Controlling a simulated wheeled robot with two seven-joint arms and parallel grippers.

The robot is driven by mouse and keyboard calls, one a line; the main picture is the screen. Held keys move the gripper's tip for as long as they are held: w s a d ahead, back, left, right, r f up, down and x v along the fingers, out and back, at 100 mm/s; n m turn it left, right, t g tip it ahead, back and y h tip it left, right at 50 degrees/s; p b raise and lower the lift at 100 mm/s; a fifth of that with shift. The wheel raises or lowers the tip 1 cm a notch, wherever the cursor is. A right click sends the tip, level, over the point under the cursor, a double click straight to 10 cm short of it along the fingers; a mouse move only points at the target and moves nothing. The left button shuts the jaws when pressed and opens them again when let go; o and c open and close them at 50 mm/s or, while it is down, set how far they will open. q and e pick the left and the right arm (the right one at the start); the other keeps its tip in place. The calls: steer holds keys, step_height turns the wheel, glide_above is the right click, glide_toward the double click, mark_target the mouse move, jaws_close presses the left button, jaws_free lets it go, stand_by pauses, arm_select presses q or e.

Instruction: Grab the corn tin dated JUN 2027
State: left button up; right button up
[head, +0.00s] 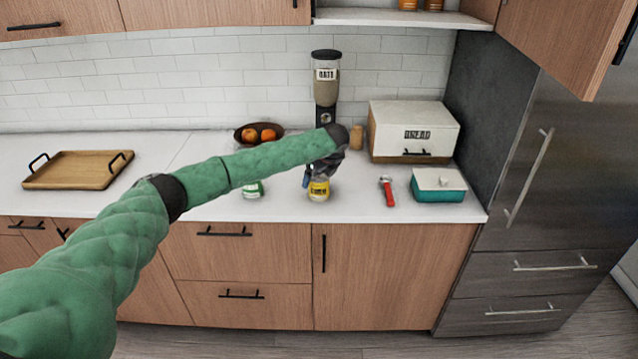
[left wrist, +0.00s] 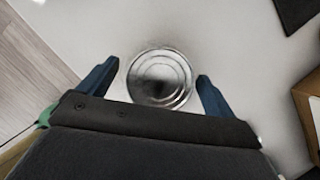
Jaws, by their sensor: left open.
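A tin with a yellow label (head: 319,189) stands upright on the white counter. A second tin with a green and white label (head: 253,189) stands to its left, partly hidden by my left arm. The date print on either tin is too small to read. My left gripper (head: 313,178) is just over the yellow-labelled tin. In the left wrist view, the open blue fingers of the gripper (left wrist: 160,86) are on either side of a round metal tin lid (left wrist: 160,78), with gaps visible. My right gripper does not show.
The white counter (head: 140,205) has a red-handled tool (head: 387,192) and a teal box with a white lid (head: 438,187) to the right. Behind are an oats dispenser (head: 326,85), a bread box (head: 412,130) and a fruit bowl (head: 245,138). A wooden tray (head: 75,171) lies left.

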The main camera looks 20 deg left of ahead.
arm_select(q)
steer(key=shift+p+x, duration=0.3)
steer(key=shift+x, duration=0.95)
steer(key=shift+r, duration=0.1)
steer(key=shift+c, duration=0.4)
steer(key=c, duration=1.2)
steer(key=shift+c, duration=0.2)
